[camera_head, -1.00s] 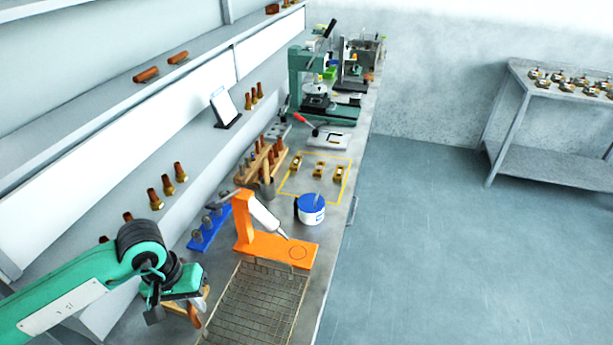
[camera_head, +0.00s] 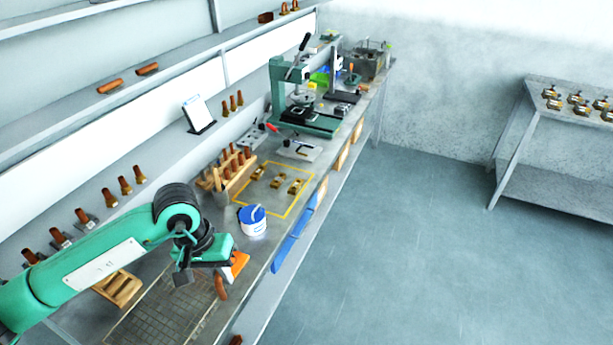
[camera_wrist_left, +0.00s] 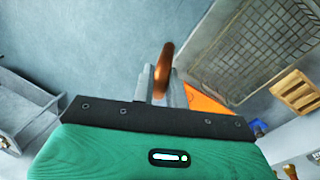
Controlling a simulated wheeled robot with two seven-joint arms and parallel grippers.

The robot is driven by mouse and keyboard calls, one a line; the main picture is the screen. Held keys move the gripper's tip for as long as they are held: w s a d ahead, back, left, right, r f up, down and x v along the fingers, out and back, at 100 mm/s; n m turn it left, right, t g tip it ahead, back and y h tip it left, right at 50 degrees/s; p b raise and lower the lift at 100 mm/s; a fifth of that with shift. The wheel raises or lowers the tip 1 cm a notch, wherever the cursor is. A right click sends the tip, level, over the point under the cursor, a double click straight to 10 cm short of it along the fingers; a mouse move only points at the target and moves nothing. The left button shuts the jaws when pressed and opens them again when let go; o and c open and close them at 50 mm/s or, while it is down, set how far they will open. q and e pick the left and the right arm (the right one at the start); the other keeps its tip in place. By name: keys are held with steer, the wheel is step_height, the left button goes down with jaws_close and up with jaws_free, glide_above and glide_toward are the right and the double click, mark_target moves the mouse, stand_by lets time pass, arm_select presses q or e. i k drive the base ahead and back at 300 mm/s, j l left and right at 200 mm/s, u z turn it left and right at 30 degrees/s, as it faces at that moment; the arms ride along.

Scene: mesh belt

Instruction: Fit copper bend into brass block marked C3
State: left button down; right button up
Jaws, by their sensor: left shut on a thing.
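My left gripper (camera_head: 216,275) is above the bench's near part, shut on a copper bend (camera_head: 221,287) that hangs below its fingers. In the left wrist view the copper bend (camera_wrist_left: 164,68) stands up between the fingers (camera_wrist_left: 156,84). Brass blocks (camera_head: 278,181) sit inside a yellow outline on the bench, beyond the gripper. Their markings are too small to read, so I cannot tell which is C3. My right gripper is in neither view.
A blue-lidded tub (camera_head: 252,221) stands between the gripper and the blocks. An orange stand (camera_head: 239,263) is partly hidden behind the gripper. A wire mesh (camera_head: 160,311) lies on the near bench. A wooden rack (camera_head: 229,174) holds copper parts. A green press (camera_head: 300,100) stands farther back.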

mark_target(278, 181)
steer(key=i+l, duration=0.15)
steer(key=i, duration=0.3)
steer(key=i+l, duration=0.2)
steer(key=i, duration=0.25)
steer(key=i+l, duration=0.15)
steer(key=i, duration=0.3)
steer(key=i+j, duration=0.3)
steer(key=i, duration=0.2)
